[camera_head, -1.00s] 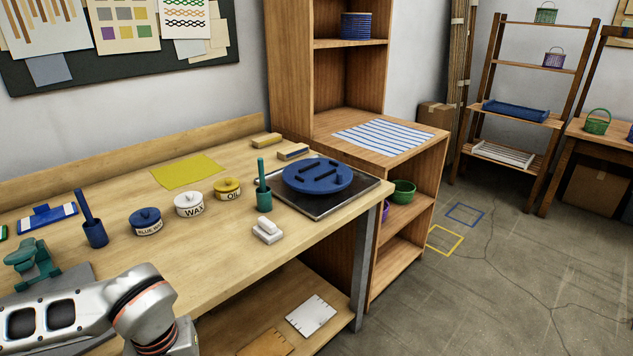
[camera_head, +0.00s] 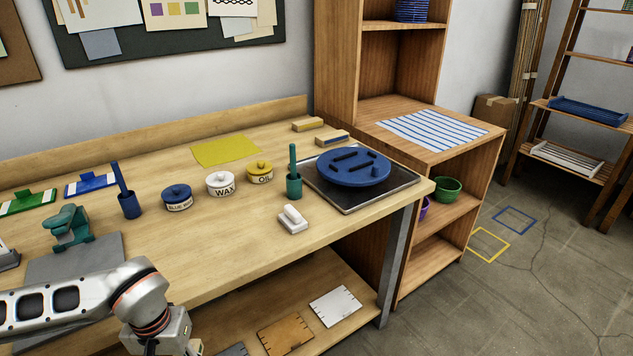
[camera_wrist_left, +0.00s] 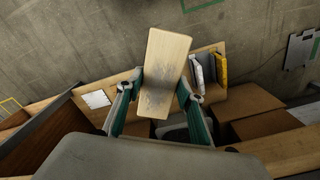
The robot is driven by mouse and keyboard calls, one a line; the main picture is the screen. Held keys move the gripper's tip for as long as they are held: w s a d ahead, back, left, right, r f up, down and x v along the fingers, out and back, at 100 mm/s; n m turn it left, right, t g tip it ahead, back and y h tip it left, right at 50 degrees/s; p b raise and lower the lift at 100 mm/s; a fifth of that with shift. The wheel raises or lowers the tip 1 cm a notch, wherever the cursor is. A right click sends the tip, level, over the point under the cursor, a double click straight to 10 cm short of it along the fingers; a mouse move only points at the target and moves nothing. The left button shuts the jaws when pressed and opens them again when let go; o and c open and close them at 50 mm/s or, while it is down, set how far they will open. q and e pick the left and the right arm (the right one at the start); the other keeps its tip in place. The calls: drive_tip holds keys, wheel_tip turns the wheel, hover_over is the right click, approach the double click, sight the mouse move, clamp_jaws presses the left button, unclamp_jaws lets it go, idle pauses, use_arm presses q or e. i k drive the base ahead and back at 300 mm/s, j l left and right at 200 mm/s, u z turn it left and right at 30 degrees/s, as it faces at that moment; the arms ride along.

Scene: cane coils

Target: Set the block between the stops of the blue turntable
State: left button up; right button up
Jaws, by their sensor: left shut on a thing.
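The blue turntable (camera_head: 340,178) sits on a dark tray (camera_head: 350,202) near the right end of the workbench in the head view. Low dark bars, its stops, stand on its top with bare blue surface between them. In the left wrist view my left gripper (camera_wrist_left: 161,95) is shut on a pale wooden block (camera_wrist_left: 166,65), which has a greyish smudged patch. The block sticks out beyond the green-sided fingers, clear of any surface. In the head view my left arm (camera_head: 140,290) is at the lower left; its fingers and the block are out of that picture. My right gripper does not show.
A green cup with a handle (camera_head: 294,186) stands close to the tray's left edge. A white block-like piece (camera_head: 293,220) lies before it. Tins labelled wax (camera_head: 221,184) and oil (camera_head: 259,173) stand further left. A shelf unit (camera_head: 460,155) adjoins the bench's right end.

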sight(353, 164)
drive_tip(key=i+l+u, duration=0.1)
drive_tip(key=l, duration=0.4)
drive_tip(key=i+l, duration=0.2)
drive_tip(key=l, duration=0.3)
drive_tip(key=i+l+u, duration=0.15)
drive_tip(key=l, duration=0.3)
drive_tip(key=i+l, duration=0.15)
drive_tip(key=l, duration=0.4)
drive_tip(key=i+l+u, duration=0.15)
drive_tip(key=l, duration=0.35)
drive_tip(key=i+l, duration=0.1)
drive_tip(key=l, duration=0.4)
drive_tip(key=i+l+u, duration=0.15)
drive_tip(key=l, duration=0.4)
drive_tip(key=k+j, duration=0.05)
drive_tip(key=k, duration=0.05)
